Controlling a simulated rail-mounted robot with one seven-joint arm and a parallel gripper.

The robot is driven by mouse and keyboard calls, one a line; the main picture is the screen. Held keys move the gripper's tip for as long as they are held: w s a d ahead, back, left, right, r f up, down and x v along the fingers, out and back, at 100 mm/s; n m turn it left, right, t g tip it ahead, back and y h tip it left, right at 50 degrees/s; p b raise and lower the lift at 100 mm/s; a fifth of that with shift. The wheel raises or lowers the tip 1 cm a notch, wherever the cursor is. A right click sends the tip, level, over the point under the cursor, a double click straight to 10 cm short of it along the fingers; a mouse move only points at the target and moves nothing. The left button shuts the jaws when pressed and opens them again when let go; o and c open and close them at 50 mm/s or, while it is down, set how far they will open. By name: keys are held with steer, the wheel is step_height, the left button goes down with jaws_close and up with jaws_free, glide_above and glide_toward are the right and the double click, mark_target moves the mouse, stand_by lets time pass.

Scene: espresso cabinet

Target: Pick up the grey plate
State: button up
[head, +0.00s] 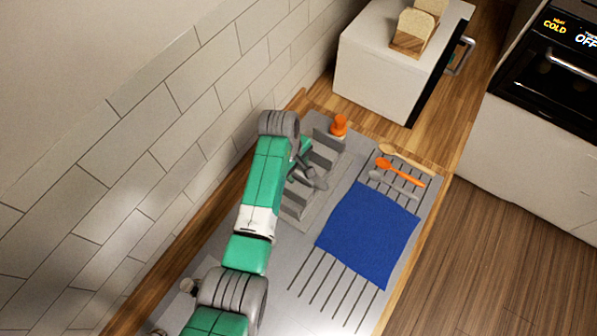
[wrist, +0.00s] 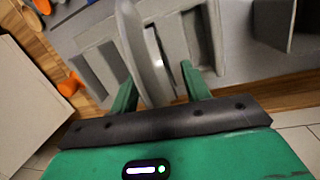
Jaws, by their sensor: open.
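The grey plate (wrist: 136,45) stands on edge in a light grey slotted rack (wrist: 92,38), seen nearly edge-on in the wrist view. My gripper (wrist: 158,80) is open, with a green finger on either side of the plate's near edge. The plate lies closer to the left finger, and I cannot tell whether they touch. In the head view my gripper (head: 308,176) is over the rack (head: 322,160), and I cannot make out the plate apart from it there.
A blue cloth (head: 368,235) lies right of the rack. An orange spoon (head: 402,172), a wooden spoon (head: 405,157) and an orange object (head: 339,125) are near the rack's far end. A tiled wall (head: 150,150) runs along the left. A white cabinet (head: 375,75) stands beyond.

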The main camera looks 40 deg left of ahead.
steer(key=shift+c, duration=0.5)
steer(key=shift+w, duration=0.1)
jaws_close()
steer(key=shift+r, duration=0.1)
